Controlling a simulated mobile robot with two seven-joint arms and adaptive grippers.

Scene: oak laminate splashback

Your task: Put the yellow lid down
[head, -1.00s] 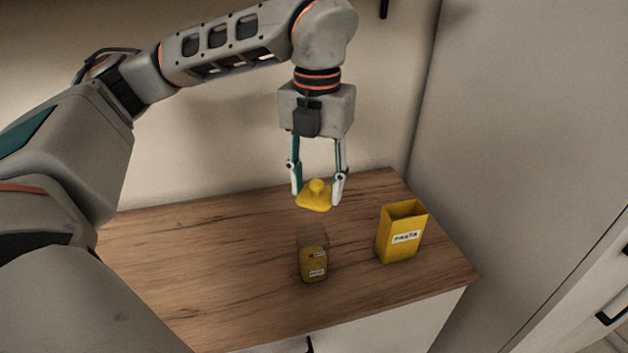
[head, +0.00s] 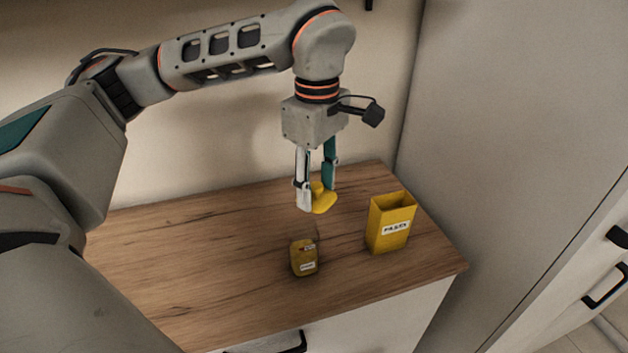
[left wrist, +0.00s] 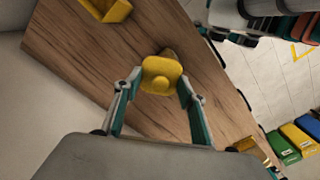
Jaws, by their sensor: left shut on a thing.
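The yellow lid (head: 324,204) has a round knob on top. My left gripper (head: 318,196) is shut on it and holds it above the wooden counter, behind the glass jar. In the left wrist view the lid (left wrist: 161,75) sits between the two fingertips, held at its opposite sides with the knob facing the camera.
An open yellow pasta canister (head: 390,228) stands at the right of the counter (head: 200,260). A glass jar (head: 304,258) with yellow contents stands nearer the front edge. The left part of the counter is clear. Coloured bins (left wrist: 298,138) stand beyond the counter.

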